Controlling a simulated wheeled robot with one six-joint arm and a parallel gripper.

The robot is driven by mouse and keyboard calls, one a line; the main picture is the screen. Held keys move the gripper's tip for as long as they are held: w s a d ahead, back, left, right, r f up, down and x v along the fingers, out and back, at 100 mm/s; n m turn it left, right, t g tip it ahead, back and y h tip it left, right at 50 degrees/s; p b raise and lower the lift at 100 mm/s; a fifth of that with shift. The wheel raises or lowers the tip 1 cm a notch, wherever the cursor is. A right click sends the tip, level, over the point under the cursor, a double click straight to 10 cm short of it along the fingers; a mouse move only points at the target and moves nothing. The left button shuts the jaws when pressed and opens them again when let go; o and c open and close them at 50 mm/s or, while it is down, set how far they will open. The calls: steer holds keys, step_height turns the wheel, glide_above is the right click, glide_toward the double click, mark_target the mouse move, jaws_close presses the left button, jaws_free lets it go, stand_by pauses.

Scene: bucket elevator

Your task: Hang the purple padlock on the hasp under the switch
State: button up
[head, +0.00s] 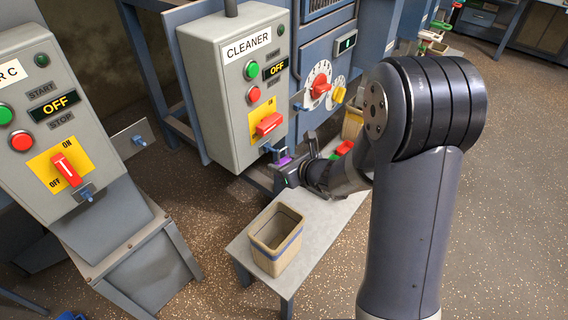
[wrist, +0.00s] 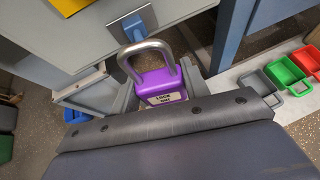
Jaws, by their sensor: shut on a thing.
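My gripper (head: 287,172) is shut on the purple padlock (wrist: 161,86), just below the front of the CLEANER box (head: 228,85). The padlock's body is between the fingers, with a LOCK OUT label facing the wrist camera and the grey shackle upward. In the head view only a bit of purple padlock (head: 284,161) shows. The red switch (head: 268,124) sits on a yellow plate, its handle sideways. The small blue-grey hasp (head: 270,148) is under it. In the wrist view the hasp (wrist: 133,27) appears behind the shackle; I cannot tell whether they touch.
A similar control box (head: 38,115) with a red switch stands at left. A beige bin (head: 277,238) stands on the grey bench (head: 318,218) below. Blue panels with dials stand beside the CLEANER box.

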steer(key=shift+w+a, duration=0.15)
steer(key=shift+a, duration=0.05)
steer(key=shift+w+a+b, duration=0.6)
steer(key=shift+w+a, duration=0.35)
steer(key=shift+a, duration=0.25)
steer(key=shift+f+b, duration=0.8)
steer(key=shift+b, duration=0.2)
stand_by(0.3)
steer(key=o, duration=1.1)
steer(key=shift+s+d+f+b, duration=0.1)
steer(key=shift+s+d+b, duration=0.2)
steer(key=shift+s+d, duration=0.9)
steer(key=shift+s+d+f+b, duration=0.1)
steer(key=shift+s+d+b, duration=0.15)
steer(key=shift+s+d, duration=0.9)
steer(key=shift+s+d+f+b, duration=0.1)
steer(key=shift+s+d+b, duration=0.2)
steer(key=shift+s+d, duration=0.9)
steer(key=shift+w+d, duration=0.35)
steer(key=shift+w, duration=0.15)
